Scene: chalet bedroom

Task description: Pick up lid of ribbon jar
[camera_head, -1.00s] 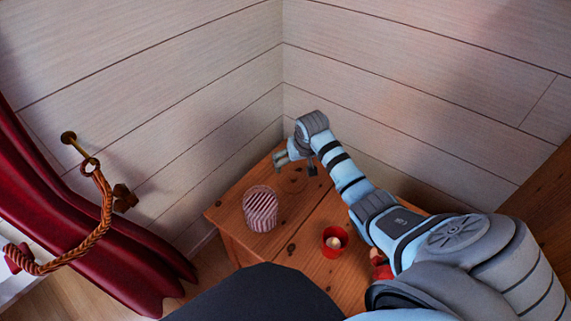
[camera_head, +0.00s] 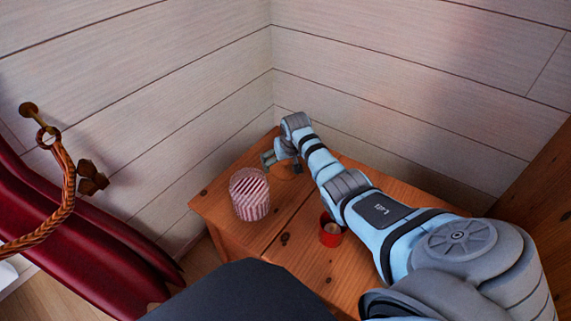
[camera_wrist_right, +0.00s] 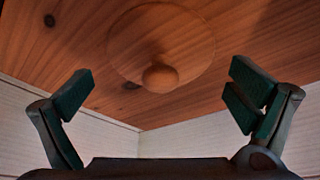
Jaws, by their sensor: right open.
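The lid (camera_wrist_right: 186,24) is a round wooden disc with a round knob, lying on the wooden table top in the right wrist view. In the head view the lid (camera_head: 287,173) is faint against the wood, partly behind my gripper. The ribbon jar (camera_head: 250,195), with red and white stripes, stands in front of it. My right gripper (camera_head: 281,163) is over the lid, near the wall corner. In the right wrist view it (camera_wrist_right: 165,84) is open and empty, the knob showing between its fingers, apart from both. My left gripper is not in view.
A red cup (camera_head: 330,231) with a candle-like filling stands on the table (camera_head: 290,212) right of the jar, close beside my right arm. White plank walls (camera_head: 380,110) meet behind the table. A red curtain (camera_head: 80,240) with a braided tieback hangs at left.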

